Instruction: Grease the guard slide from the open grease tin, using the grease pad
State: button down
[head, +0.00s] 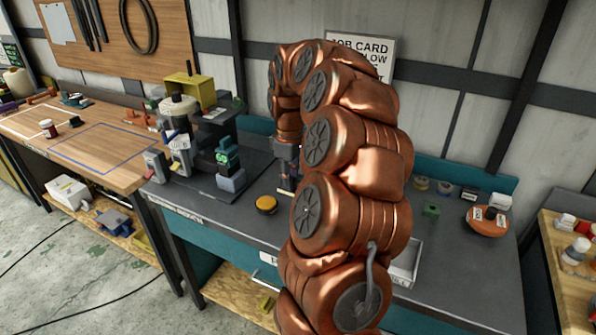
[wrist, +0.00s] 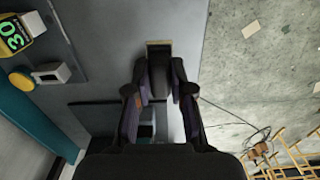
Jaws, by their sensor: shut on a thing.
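My gripper (wrist: 158,85) is shut on a dark piece with a tan end (wrist: 158,44), which looks like the grease pad. In the head view my gripper (head: 287,178) is low over the dark bench, partly behind my arm, and a small pale end shows under it. A low round thing with an amber-yellow top and dark side (head: 265,204), possibly the open grease tin, is on the bench just left of and nearer than the gripper. I cannot pick out the guard slide for certain.
The dark bench (head: 330,195) holds fixtures on a dark board (head: 205,188) at left. A pale tray (head: 404,268) and an orange round thing (head: 487,222) are at right. The wrist view shows a yellow disc (wrist: 21,82) beside a white block (wrist: 50,73). My arm hides the bench's middle.

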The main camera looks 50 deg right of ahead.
jog(key=shift+s+d+r, duration=0.55)
jog(key=shift+s+d, duration=0.1)
jog(key=shift+s, duration=0.05)
jog(key=shift+s+f, duration=0.1)
jog(key=shift+s, duration=0.05)
jog(key=shift+f+b, duration=3.65)
jog(key=shift+f, duration=3.05)
jog(key=shift+f, duration=0.25)
jog(key=c, duration=0.9)
grip_release()
jog(key=shift+c, duration=0.2)
